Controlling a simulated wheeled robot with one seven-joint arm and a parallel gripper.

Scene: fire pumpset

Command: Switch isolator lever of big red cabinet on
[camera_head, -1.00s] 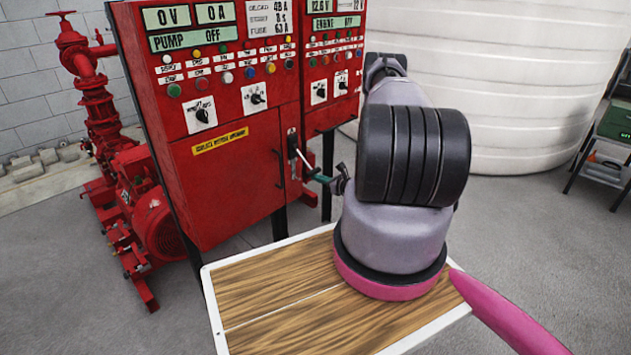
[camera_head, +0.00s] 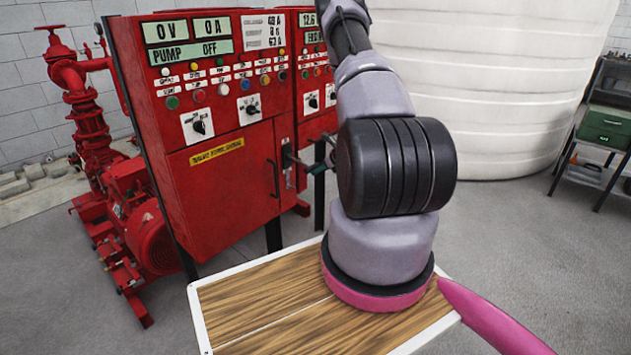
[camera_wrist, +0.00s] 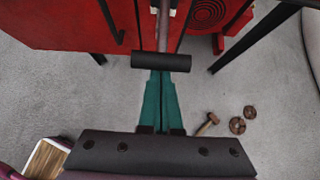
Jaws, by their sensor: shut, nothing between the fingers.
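The big red cabinet (camera_head: 222,195) stands left of my arm in the head view. Its isolator lever (camera_head: 301,162) sticks out from the plate right of the cabinet door, roughly level. In the wrist view the lever's rod (camera_wrist: 163,28) ends in a black crossbar grip (camera_wrist: 160,62). My gripper (camera_wrist: 160,75) has teal fingers, shut with nothing between them. The fingertips meet the crossbar in that view, and the bar hides their very ends. Whether they touch it I cannot tell. In the head view my gripper (camera_head: 318,168) is small and partly hidden by my arm.
A black door handle (camera_wrist: 108,20) is left of the lever. A second red cabinet section (camera_head: 318,120) adjoins on the right. A red pump (camera_head: 130,215) stands at left and a white tank (camera_head: 490,80) behind. A hammer (camera_wrist: 207,123) lies on the open grey floor.

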